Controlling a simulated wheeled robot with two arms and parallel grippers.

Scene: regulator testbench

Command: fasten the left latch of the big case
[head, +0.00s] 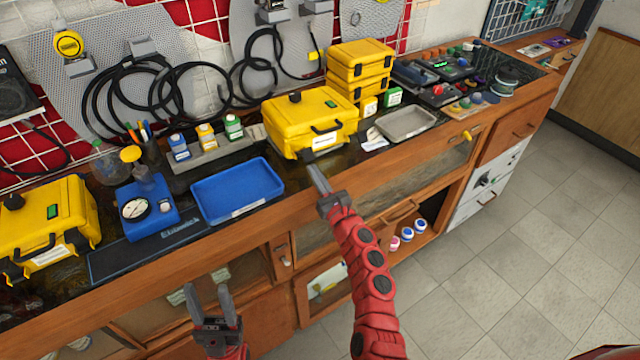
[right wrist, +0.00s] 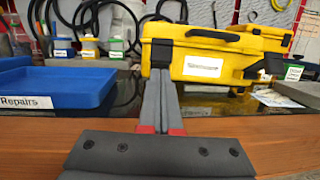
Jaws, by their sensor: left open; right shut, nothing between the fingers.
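The big yellow case (head: 308,112) stands shut on the bench, with its black handle and white label facing me. It also fills the upper middle of the right wrist view (right wrist: 215,50). Its left latch (right wrist: 161,52) is a dark piece at the left of the front; I cannot tell whether it is fastened. My right gripper (head: 315,175) is shut and empty, its fingertips just in front of and below the latch; contact is unclear. The fingers (right wrist: 164,85) hide the case's lower left front in the wrist view. My left gripper (head: 208,295) is open and empty, low in front of the bench.
A blue tray (head: 237,190) lies left of the big case, and a grey tray (head: 405,122) lies right. Smaller yellow cases (head: 360,60) are stacked behind it. Another yellow case (head: 45,225) stands far left. The wooden bench edge (head: 400,178) runs below the right gripper.

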